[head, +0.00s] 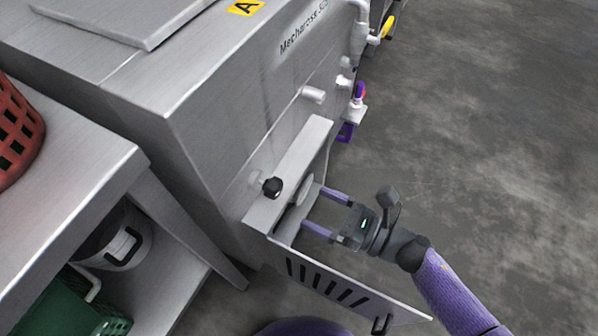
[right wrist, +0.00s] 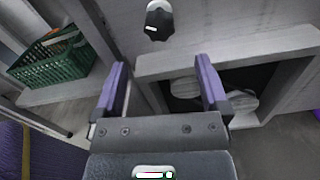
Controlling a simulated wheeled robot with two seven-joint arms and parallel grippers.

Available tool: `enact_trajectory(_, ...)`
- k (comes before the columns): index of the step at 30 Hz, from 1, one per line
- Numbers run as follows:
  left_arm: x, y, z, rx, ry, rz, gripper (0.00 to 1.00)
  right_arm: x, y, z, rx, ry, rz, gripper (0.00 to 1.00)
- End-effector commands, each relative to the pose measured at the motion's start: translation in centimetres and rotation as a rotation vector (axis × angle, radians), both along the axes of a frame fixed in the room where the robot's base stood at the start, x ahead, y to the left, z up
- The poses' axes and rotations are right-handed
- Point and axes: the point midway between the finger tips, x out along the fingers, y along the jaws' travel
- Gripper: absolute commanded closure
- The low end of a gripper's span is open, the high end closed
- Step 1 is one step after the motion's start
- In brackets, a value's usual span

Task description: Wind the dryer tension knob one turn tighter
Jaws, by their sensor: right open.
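The knob (head: 272,187) is black and lobed, on the lower side of the steel machine (head: 215,130). It also shows at the top of the right wrist view (right wrist: 158,20). My right gripper (head: 314,207) is open and empty, its two purple fingers apart. It is to the right of the knob and not touching it, in front of an open housing (head: 290,170). In the right wrist view the knob is beyond the open fingers (right wrist: 160,62). Pale round parts (right wrist: 243,98) show inside the housing. My left gripper is not in view.
A slotted panel (head: 345,285) stands open below my right gripper. A steel table (head: 65,185) at left holds a red basket (head: 15,135); a pot (head: 118,240) and green crate (head: 70,305) sit below. Pipes and fittings line the machine's far end. Floor at right is clear.

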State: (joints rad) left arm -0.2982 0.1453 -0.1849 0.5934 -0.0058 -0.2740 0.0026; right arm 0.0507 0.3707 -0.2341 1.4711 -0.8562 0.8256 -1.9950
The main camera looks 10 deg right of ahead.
Motion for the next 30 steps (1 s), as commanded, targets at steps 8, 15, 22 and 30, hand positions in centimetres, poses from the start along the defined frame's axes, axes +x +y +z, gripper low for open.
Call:
enact_trajectory(8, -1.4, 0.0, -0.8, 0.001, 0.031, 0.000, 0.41, 2.9, 4.0, -0.1, -0.029, -0.043, 0.001, 0.06)
enact_trajectory(15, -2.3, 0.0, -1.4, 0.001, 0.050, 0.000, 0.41, 5.5, 7.6, -0.1, -0.029, -0.040, 0.001, 0.06)
enact_trajectory(22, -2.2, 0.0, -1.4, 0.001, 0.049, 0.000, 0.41, 5.9, 8.1, 0.1, -0.030, -0.038, 0.000, 0.06)
enact_trajectory(30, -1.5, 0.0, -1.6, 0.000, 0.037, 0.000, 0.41, 5.8, 8.1, 0.1, -0.030, -0.038, 0.000, 0.44)
